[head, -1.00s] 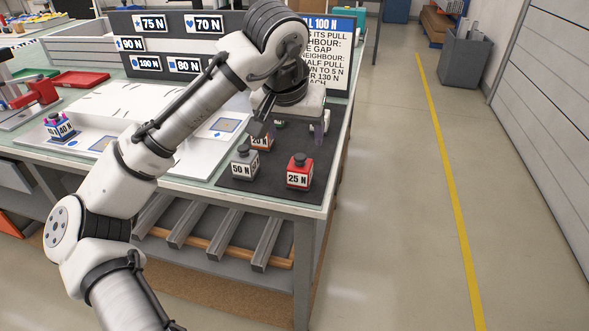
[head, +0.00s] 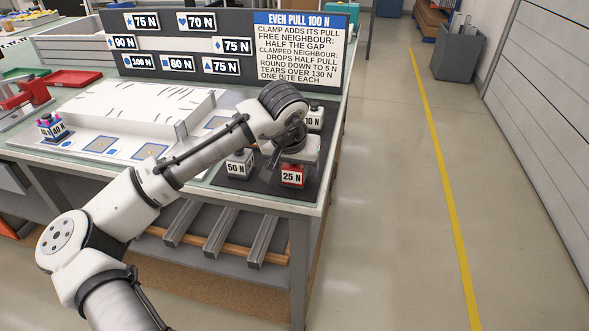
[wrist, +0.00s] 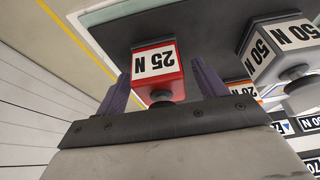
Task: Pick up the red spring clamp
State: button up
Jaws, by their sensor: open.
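The red spring clamp (head: 292,176) is a small red block with a white "25 N" label, standing on the dark mat (head: 232,177) near the table's front right corner. In the head view my gripper (head: 292,163) is right over it and hides its top. In the wrist view the red clamp (wrist: 158,70) sits between my two purple fingers (wrist: 160,85), with its dark knob toward the palm. The fingers are open, with a gap showing on each side of the clamp.
A grey "50 N" clamp (head: 238,163) stands close to the left of the red one; it also shows in the wrist view (wrist: 275,50). A white clamp (head: 314,118) stands behind. A sign board (head: 230,47) stands at the back.

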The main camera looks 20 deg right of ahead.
jog(key=shift+w+f, duration=0.1)
jog(key=shift+f, duration=0.2)
jog(key=c, duration=1.2)
jog(key=shift+c, duration=0.2)
jog(key=shift+r, duration=0.15)
notch_tip(320, 180, up, 20)
